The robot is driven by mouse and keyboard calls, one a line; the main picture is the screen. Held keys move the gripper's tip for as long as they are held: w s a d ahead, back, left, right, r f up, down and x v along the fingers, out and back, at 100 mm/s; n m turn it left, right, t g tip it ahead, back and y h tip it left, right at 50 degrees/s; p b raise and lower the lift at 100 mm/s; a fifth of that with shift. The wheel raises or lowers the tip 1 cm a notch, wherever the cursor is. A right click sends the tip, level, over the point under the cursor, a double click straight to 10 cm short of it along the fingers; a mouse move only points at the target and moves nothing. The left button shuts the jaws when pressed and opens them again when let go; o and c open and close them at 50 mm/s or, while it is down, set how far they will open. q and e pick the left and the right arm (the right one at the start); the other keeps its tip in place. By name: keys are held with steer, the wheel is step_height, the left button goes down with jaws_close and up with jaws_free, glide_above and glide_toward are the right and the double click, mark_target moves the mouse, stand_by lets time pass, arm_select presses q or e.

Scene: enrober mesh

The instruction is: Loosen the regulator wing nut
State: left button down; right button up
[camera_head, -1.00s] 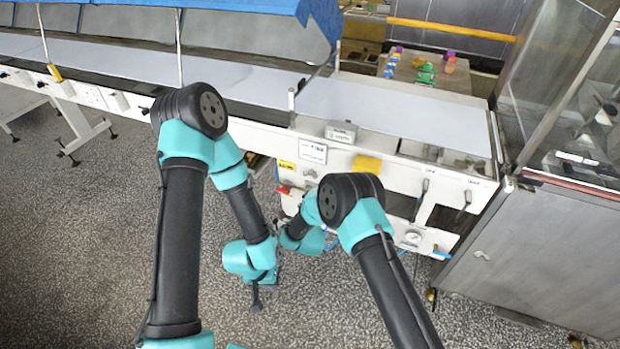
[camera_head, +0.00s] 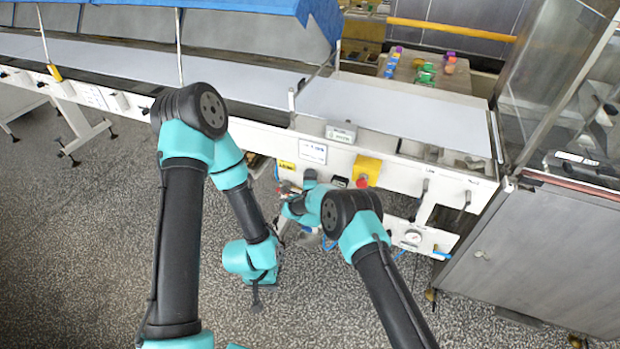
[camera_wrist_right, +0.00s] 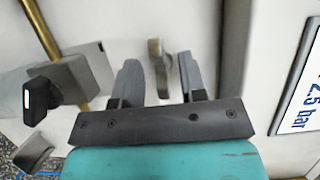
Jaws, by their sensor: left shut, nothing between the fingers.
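In the right wrist view a small grey-tan metal tab, which looks like the wing nut (camera_wrist_right: 156,50), stands edge-on against the pale panel (camera_wrist_right: 205,25). My right gripper (camera_wrist_right: 158,62) is open, with one finger on each side of the tab in the picture. A gap shows beside the tab, and I cannot tell how deep the fingers reach. In the head view my right wrist (camera_head: 300,206) is at the machine's front panel, and the arm hides the nut. My left gripper (camera_head: 256,299) is shut and empty, pointing down over the floor.
Beside the right gripper are a grey valve block with a black knob (camera_wrist_right: 38,97), a brass pipe (camera_wrist_right: 42,30) and a "2.5 bar" label (camera_wrist_right: 302,85). Open floor (camera_head: 90,230) lies left.

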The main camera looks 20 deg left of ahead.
steer(key=shift+w, duration=0.1)
jaws_close()
stand_by(0.4)
